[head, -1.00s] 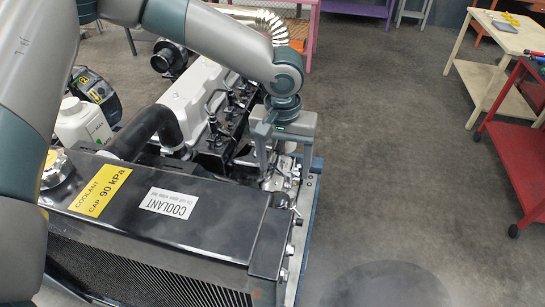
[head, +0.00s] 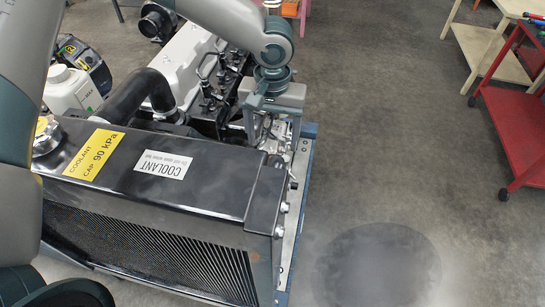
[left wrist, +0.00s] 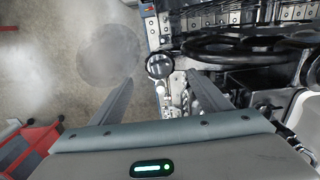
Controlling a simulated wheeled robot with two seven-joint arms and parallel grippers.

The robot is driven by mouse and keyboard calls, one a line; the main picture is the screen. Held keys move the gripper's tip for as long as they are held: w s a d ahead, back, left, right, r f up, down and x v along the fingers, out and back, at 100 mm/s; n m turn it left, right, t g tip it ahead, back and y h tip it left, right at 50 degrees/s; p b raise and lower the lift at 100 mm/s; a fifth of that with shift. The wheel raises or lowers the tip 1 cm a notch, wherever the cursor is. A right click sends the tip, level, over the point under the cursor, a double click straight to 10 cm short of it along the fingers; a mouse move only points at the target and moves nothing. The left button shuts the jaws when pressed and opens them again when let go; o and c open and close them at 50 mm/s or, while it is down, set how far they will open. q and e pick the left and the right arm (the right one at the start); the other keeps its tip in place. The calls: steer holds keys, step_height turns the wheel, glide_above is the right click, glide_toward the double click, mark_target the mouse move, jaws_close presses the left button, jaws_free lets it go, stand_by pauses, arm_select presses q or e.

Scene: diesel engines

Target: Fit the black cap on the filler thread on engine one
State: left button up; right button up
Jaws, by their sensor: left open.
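Engine one, as I take it, shows a white valve cover (head: 190,55) in the head view, behind a black radiator (head: 215,185). My left gripper (head: 271,138) points down over the engine's near right side. In the left wrist view its two fingers (left wrist: 160,80) are spread apart, with nothing seen clamped between them. A round piece with a dark rim and grey face (left wrist: 159,66) shows between and just beyond the fingertips; I cannot tell whether it is the black cap or the filler. The filler thread is not clearly seen. My right gripper is out of view.
The radiator's metal cap (head: 46,136) and a thick black hose (head: 135,95) lie left of the gripper. A white bottle (head: 70,90) stands beyond. A belt pulley (left wrist: 250,42) is close in the wrist view. Open floor lies right, up to a red cart (head: 510,125).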

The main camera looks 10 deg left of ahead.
arm_select(q)
steer(key=shift+f, duration=1.8)
steer(key=shift+f+b, duration=0.35)
steer(key=shift+f, duration=1.1)
step_height(320, 180, down, 2)
steer(key=shift+f+b, duration=0.2)
steer(key=shift+b, duration=0.9)
steer(key=shift+r, duration=0.2)
steer(key=shift+p, duration=0.3)
steer(key=shift+f, duration=0.1)
steer(key=c, duration=1.7)
